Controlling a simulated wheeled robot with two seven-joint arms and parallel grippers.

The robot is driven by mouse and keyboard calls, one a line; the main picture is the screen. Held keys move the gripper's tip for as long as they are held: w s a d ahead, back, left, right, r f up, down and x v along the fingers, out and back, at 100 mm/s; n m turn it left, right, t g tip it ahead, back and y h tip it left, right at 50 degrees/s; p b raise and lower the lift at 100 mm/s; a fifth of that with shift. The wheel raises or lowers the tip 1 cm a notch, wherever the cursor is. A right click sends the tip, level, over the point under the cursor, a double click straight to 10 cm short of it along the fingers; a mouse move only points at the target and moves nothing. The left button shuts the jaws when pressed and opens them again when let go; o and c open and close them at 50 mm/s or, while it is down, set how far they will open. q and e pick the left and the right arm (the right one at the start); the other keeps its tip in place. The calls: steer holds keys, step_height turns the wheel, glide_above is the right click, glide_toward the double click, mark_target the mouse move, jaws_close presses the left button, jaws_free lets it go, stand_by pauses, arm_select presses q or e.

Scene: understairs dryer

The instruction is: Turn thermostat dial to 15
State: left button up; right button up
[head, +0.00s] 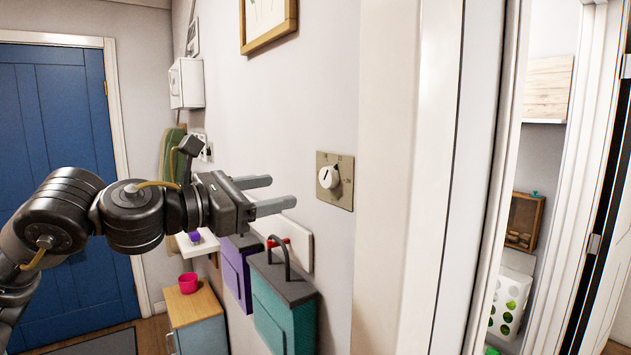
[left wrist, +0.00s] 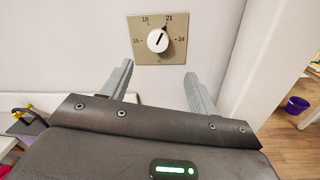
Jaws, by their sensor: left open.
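The thermostat dial (head: 329,177) is a round white knob on a square beige plate (head: 345,165) fixed to the wall. In the left wrist view the dial (left wrist: 157,40) sits amid marks reading 15, 18, 21 and 24. Its black pointer line tilts up and right, toward 21. My left gripper (head: 283,191) is open and empty, in front of the wall and to the left of the plate in the head view. In the left wrist view its fingers (left wrist: 158,69) are spread below the dial, apart from it. My right gripper is not in view.
A white door frame (head: 437,180) stands right of the plate. Below my gripper are a teal box (head: 285,315) and a purple box (head: 236,270) on the wall. A cabinet (head: 199,320) bears a pink cup (head: 188,283). The wall around the plate is clear.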

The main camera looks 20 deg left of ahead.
mark_target(325, 178)
arm_select(q)
steer(key=p+x, duration=0.1)
steer(key=x, duration=0.2)
steer(key=p+x, duration=0.1)
steer(key=x, duration=0.2)
steer(key=r+p+x, duration=0.1)
steer(key=x, duration=0.1)
steer(key=shift+w+d+p, duration=0.1)
steer(key=shift+w+p, duration=0.25)
steer(key=shift+w, duration=0.05)
steer(key=shift+x, duration=0.85)
steer(key=shift+f, duration=0.15)
steer(key=c, duration=1)
